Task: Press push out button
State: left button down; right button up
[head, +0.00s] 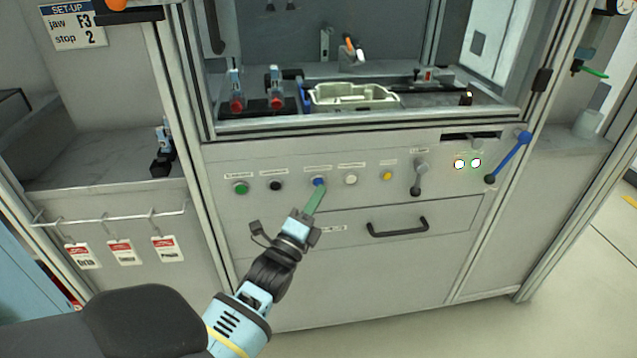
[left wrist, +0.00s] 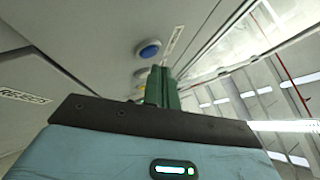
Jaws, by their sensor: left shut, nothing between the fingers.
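A row of buttons sits on the grey front panel (head: 300,165) in the head view: green (head: 240,188), black (head: 276,185), blue (head: 319,182), white (head: 351,179) and yellow (head: 387,175). The small labels above them are too small to read, so I cannot tell which is push out. My left gripper (head: 317,193) is shut and empty, its green fingers pointing up just below the blue button. In the left wrist view the blue button (left wrist: 149,49) lies just beyond the green fingertips (left wrist: 163,72). Contact cannot be made out. My right gripper is out of view.
A black lever (head: 417,178) and two lit lamps (head: 467,164) are right of the buttons, then a blue handle (head: 508,157). A drawer handle (head: 398,227) is below. Above is an open bay with a pale tray (head: 352,103). Red-and-white tags (head: 120,252) hang at left.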

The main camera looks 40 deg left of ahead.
pick_arm(q)
jog(key=shift+w+a, duration=0.1)
dwell(0.3)
jog(key=shift+w+a, duration=0.2)
jog(key=shift+w+a, duration=0.25)
jog(key=shift+a, duration=0.1)
dwell(0.9)
jog(key=shift+s+d, duration=0.55)
jog(key=shift+d, duration=0.1)
jog(key=shift+p, duration=0.3)
jog(key=s+d+p, duration=0.1)
jog(key=s+d, duration=0.2)
jog(key=shift+s+d+p, duration=0.15)
jog(key=shift+d+p, duration=0.2)
jog(key=shift+d, duration=0.05)
